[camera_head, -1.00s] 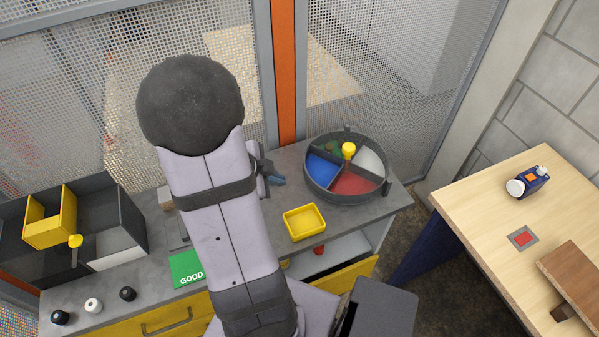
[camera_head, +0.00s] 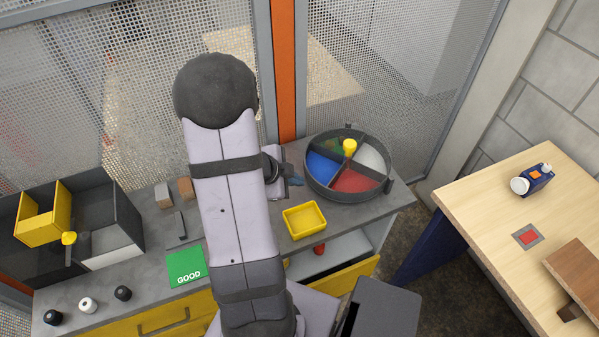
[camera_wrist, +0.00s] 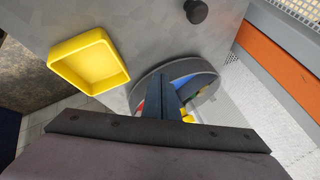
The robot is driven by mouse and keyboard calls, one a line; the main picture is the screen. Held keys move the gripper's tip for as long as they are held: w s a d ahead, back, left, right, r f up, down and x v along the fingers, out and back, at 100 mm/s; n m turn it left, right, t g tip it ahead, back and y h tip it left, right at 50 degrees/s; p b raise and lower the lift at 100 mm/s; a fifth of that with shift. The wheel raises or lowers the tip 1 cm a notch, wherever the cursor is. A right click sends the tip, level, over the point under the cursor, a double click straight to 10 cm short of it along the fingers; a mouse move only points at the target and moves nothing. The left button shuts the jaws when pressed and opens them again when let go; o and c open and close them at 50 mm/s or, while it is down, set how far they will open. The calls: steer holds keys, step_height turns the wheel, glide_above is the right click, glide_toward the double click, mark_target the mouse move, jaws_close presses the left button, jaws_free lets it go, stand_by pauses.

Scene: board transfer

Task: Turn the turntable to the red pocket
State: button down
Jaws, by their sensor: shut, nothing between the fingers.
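The turntable (camera_head: 312,188) is a round grey tray at the right end of the grey bench. Dark dividers split it into pockets: red (camera_head: 354,181), blue (camera_head: 322,168), white (camera_head: 369,157) and green (camera_head: 333,147). A yellow knob (camera_head: 349,147) stands near its middle, and grey tabs stick out from its rim. The red pocket faces the front right. My gripper (camera_head: 297,182) is just left of the turntable, partly hidden by my arm. In the wrist view my gripper (camera_wrist: 160,84) is shut and empty, its fingers covering part of the turntable (camera_wrist: 150,78). Contact with the rim cannot be told.
A yellow tray (camera_head: 304,220) sits in front of the turntable. A green GOOD card (camera_head: 186,267), small blocks and a grey bin (camera_head: 105,215) lie left. Mesh fencing (camera_head: 400,70) stands behind. A wooden table (camera_head: 480,205) is at right, across a gap.

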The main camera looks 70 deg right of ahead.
mark_target(304, 168)
steer(key=shift+w+d+f+p, duration=0.15)
steer(key=shift+d+p, duration=0.2)
steer(key=shift+d, duration=0.4)
steer(key=shift+w+d+f+p, duration=0.15)
steer(key=shift+d+p, duration=0.15)
steer(key=shift+d, duration=0.5)
steer(key=shift+w+d+f+p, duration=0.15)
steer(key=shift+d+p, duration=0.2)
steer(key=shift+d, duration=0.4)
steer(key=shift+d, duration=0.1)
steer(key=shift+w+d+r+p, duration=0.15)
steer(key=shift+w+d+p, duration=0.3)
steer(key=shift+p, duration=0.5)
steer(key=shift+w+d, duration=0.2)
steer(key=shift+w+d+p, duration=0.15)
steer(key=shift+p, duration=0.25)
